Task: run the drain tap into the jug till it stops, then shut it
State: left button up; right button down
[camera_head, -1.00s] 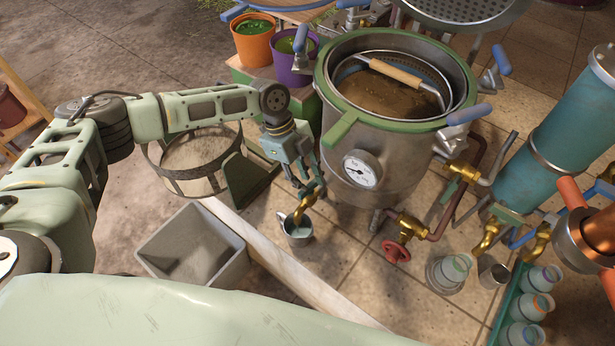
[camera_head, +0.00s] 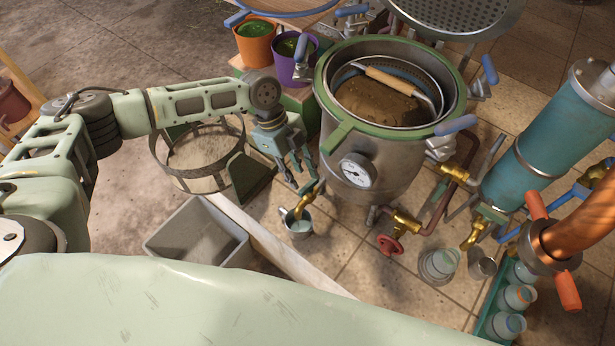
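The still pot (camera_head: 385,190) is a steel vessel with a green rim and a dial gauge (camera_head: 358,172). A brass drain tap (camera_head: 304,205) comes from its lower left side, with its spout over a small metal jug (camera_head: 297,226). The jug stands upright on the floor with pale bluish liquid in it. Whether liquid is running from the spout is too small to tell. My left gripper (camera_head: 299,174) points down just above the tap, its fingers spread with nothing visible between them. Contact with the tap handle cannot be told. My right gripper is not in view.
A grey bin (camera_head: 196,236) and a mesh basket (camera_head: 200,160) stand left of the jug. A red-wheeled valve (camera_head: 392,243), a glass jar (camera_head: 437,265) and a green crate of bottles (camera_head: 490,318) are to the right. Orange (camera_head: 255,45) and purple (camera_head: 290,62) pots stand behind.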

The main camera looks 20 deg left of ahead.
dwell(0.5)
pick_arm(q)
jog(key=v, duration=1.2)
